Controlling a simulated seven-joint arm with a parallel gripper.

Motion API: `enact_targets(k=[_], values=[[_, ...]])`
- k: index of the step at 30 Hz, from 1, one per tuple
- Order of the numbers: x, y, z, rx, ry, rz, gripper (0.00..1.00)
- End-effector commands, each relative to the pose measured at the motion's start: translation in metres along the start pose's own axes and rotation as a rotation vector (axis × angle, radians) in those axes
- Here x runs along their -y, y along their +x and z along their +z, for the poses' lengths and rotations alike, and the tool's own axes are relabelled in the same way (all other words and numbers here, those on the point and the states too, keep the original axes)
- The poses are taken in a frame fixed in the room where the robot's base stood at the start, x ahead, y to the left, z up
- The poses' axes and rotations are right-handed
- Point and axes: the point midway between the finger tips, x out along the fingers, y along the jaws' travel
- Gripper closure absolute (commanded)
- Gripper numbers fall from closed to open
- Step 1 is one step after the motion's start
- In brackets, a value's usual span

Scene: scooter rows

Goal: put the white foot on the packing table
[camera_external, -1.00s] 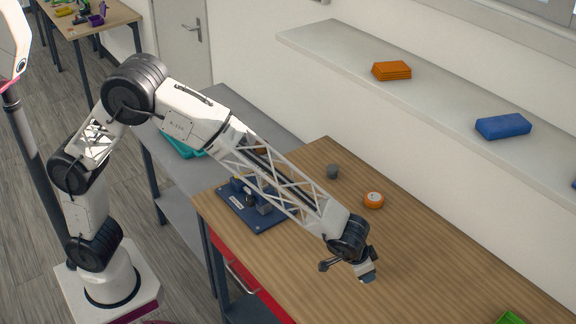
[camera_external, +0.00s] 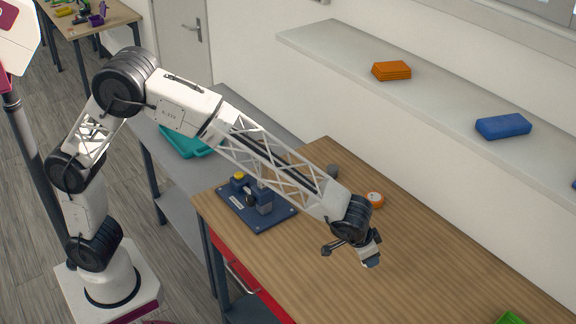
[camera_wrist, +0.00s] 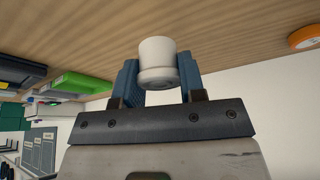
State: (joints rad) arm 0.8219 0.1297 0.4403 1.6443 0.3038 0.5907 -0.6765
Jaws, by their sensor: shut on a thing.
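The white foot (camera_wrist: 158,62), a short white cylinder with a rim, sits between the two blue fingers of my gripper (camera_wrist: 155,85) in the wrist view. My gripper is shut on it. In the external view my gripper (camera_external: 371,261) is over the wooden-topped table (camera_external: 440,255), apparently above its surface. The foot cannot be made out there. I cannot tell from the frames which table is the packing table.
A blue fixture (camera_external: 257,207) stands on the wooden table's left end. A grey cylinder (camera_external: 333,171) and an orange round thing (camera_external: 375,199) are near its back; a green bin (camera_external: 510,318) is at the front right. A grey table (camera_external: 225,100) adjoins. A wall shelf (camera_external: 440,95) runs behind.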

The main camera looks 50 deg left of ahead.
Motion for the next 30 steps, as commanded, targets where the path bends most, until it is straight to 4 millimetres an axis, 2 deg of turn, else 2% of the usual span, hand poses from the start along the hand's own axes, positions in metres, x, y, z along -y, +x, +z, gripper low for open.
enact_targets(k=[8, 18, 30], values=[[0.059, 0.014, -0.029, 0.006, -0.098, -0.041, 0.90], [0.153, 0.029, -0.067, 0.009, -0.251, -0.103, 0.90], [0.270, 0.042, -0.099, 0.012, -0.430, -0.175, 0.90]])
